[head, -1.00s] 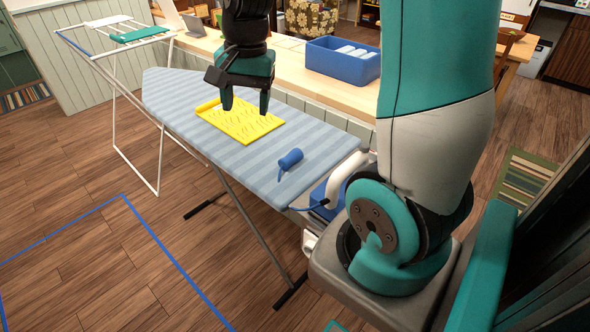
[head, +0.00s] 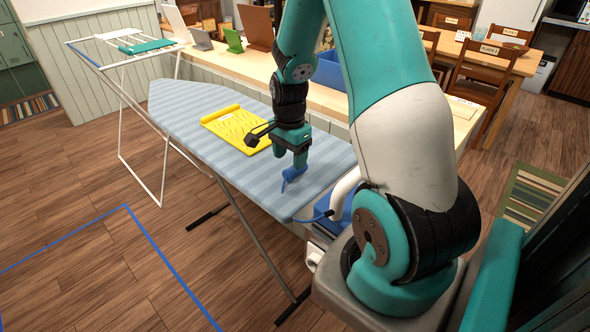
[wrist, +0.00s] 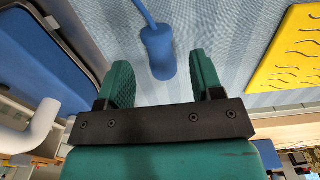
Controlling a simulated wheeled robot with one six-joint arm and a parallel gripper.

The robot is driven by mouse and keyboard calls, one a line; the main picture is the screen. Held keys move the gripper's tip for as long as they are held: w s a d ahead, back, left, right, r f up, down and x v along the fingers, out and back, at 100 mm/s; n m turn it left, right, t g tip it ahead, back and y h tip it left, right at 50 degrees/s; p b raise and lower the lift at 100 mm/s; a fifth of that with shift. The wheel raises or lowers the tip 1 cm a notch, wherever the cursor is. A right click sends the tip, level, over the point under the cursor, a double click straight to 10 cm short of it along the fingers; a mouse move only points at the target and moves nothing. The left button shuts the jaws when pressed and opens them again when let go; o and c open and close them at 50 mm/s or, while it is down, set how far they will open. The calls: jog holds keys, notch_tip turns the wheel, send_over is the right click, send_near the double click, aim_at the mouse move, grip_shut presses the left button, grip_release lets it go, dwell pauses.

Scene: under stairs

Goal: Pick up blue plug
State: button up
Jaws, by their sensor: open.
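The blue plug (head: 291,175) lies on the striped ironing board (head: 190,98), near its right end. My gripper (head: 289,158) is over the plug in the head view and hides part of it. In the wrist view the plug (wrist: 158,52) shows with a thin blue cord or stem at its top. My gripper's green fingers (wrist: 162,72) are open. The plug's near end appears between the fingertips with a gap on both sides. I cannot tell how far the fingers are above it.
A yellow rippled mat (head: 236,126) lies on the board left of the gripper. A white curved pipe (head: 345,190) stands by the board's right end. A wooden counter (head: 235,62) with a blue bin (head: 330,72) is behind. A drying rack (head: 125,50) stands left.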

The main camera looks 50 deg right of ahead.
aim_at(290, 170)
jog(key=f, duration=0.2)
jog(key=f+p, duration=0.1)
jog(key=f, duration=0.2)
jog(key=shift+s+a, duration=0.1)
jog(key=shift+a, duration=0.1)
grip_shut()
